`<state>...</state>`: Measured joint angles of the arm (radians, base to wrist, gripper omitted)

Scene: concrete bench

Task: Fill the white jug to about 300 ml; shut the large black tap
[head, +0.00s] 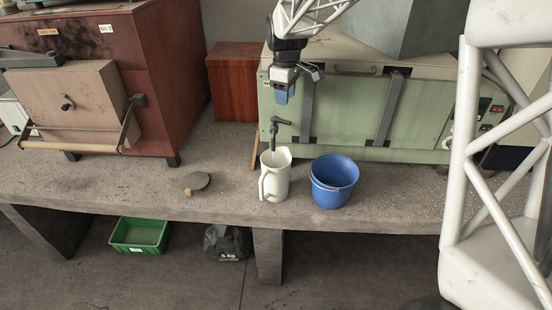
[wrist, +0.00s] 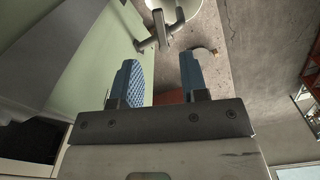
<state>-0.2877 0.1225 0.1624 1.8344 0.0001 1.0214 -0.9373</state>
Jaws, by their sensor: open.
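The white jug (head: 274,184) stands upright on the bench, its handle toward the left. The large black tap (head: 275,129) rises just behind it, with its spout over the jug's mouth. I cannot make out a water stream or the level inside. In the wrist view the tap (wrist: 157,33) shows ahead of the fingertips, with part of the jug (wrist: 183,8) beyond it at the top edge. My gripper (head: 281,100) points down above the tap, apart from it. In the wrist view the gripper (wrist: 159,58) is open, with nothing between its blue fingers.
A blue bucket (head: 334,183) stands right of the jug. A green cabinet (head: 345,105) stands close behind the tap, and a red-brown box (head: 236,82) is at the back left. The bench's front edge is near the jug.

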